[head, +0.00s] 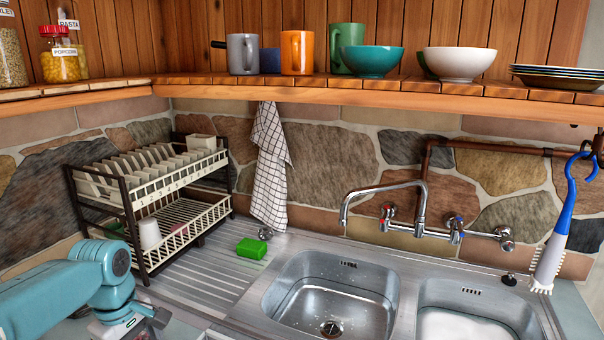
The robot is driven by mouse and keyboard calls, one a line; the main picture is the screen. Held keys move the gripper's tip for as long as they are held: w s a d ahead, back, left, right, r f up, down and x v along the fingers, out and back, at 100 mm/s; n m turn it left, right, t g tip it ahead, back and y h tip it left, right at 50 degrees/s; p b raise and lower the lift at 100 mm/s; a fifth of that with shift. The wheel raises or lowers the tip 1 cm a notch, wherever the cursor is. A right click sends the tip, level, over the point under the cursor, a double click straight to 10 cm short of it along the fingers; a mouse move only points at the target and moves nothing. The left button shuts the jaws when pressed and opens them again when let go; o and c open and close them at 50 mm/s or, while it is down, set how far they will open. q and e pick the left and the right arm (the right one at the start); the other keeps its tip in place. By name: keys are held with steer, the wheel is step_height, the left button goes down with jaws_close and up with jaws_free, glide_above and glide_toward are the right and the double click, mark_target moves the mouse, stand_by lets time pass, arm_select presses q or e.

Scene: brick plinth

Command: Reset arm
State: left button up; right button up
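My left arm comes in from the left as a teal, rounded link. Its wrist end, with the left gripper (125,326), is at the bottom left, in front of the dish rack and left of the sink. Dark parts show beside the pale wrist, but the fingers are mostly hidden or cut off by the bottom edge. I cannot tell whether it is open or shut, and no held object shows. My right gripper is not in view.
A dark dish rack (134,222) with plates stands behind my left arm. A green sponge (251,248) lies by the steel sink (330,297). A tap (421,205) rises behind it. A blue-handled brush (556,235) hangs at right. A wooden shelf (380,101) with crockery spans above.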

arm_select(q)
steer(key=s+d+f+m+h, duration=0.1)
steer(key=d+f+m, duration=0.3)
steer(key=f, duration=0.6)
steer(key=s+d+f+m+h, duration=0.1)
steer(key=s+d+f+m, duration=0.1)
steer(key=d+f, duration=0.65)
steer(key=s+d+f+m+h, duration=0.1)
steer(key=s+d+f+m, duration=0.1)
steer(key=s+f, duration=0.5)
steer(key=s+d+f+m, duration=0.3)
steer(key=s+f, duration=0.5)
steer(key=s, duration=0.3)
steer(key=shift+d+f+h, duration=0.2)
steer(key=shift+f+h, duration=0.1)
steer(key=shift+h, duration=0.1)
